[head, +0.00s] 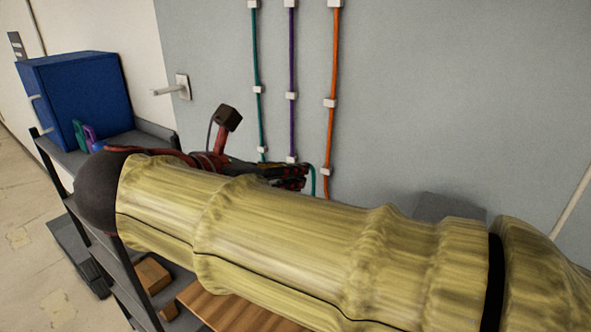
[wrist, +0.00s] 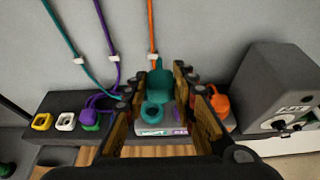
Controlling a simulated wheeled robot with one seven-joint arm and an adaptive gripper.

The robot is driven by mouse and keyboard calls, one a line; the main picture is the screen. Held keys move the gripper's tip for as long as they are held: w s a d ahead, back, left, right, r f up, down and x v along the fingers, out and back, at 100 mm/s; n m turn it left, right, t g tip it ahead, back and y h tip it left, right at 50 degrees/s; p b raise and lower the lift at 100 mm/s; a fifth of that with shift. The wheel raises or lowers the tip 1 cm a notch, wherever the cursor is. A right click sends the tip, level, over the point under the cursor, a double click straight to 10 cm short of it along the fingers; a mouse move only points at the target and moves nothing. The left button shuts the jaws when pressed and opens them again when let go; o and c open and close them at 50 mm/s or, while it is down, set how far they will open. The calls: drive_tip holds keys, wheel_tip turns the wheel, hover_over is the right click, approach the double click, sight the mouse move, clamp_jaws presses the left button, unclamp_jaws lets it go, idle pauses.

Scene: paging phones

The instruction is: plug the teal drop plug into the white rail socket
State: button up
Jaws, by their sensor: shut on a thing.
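My gripper (wrist: 157,92) is shut on the teal drop plug (wrist: 158,78), which stands upright between the fingers. A teal ring-like part shows at its lower end. The teal cable (wrist: 66,42) runs from the upper left to behind the left finger. The white rail socket (wrist: 65,121) is on the dark rail (wrist: 50,102) at the left of the wrist view, apart from the plug, with its opening showing empty. In the head view my gripper (head: 290,178) is near the wall, partly hidden by my arm, and the plug and socket cannot be made out.
Beside the white socket are a yellow socket (wrist: 42,121) and a green socket (wrist: 90,122) with the purple plug (wrist: 94,103) at it. An orange plug (wrist: 218,101) and a dark speaker (wrist: 272,92) stand to the right. A small labelled grey box (wrist: 160,129) lies below the gripper.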

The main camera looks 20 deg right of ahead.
drive_tip(key=w+a+p, duration=0.2)
drive_tip(key=w+a, duration=0.4)
drive_tip(key=w, duration=0.7)
drive_tip(key=w+a+p, duration=0.3)
drive_tip(key=w+a, duration=0.3)
drive_tip(key=w, duration=0.6)
drive_tip(key=shift+w+a, duration=0.15)
drive_tip(key=shift+w, duration=0.25)
idle(0.4)
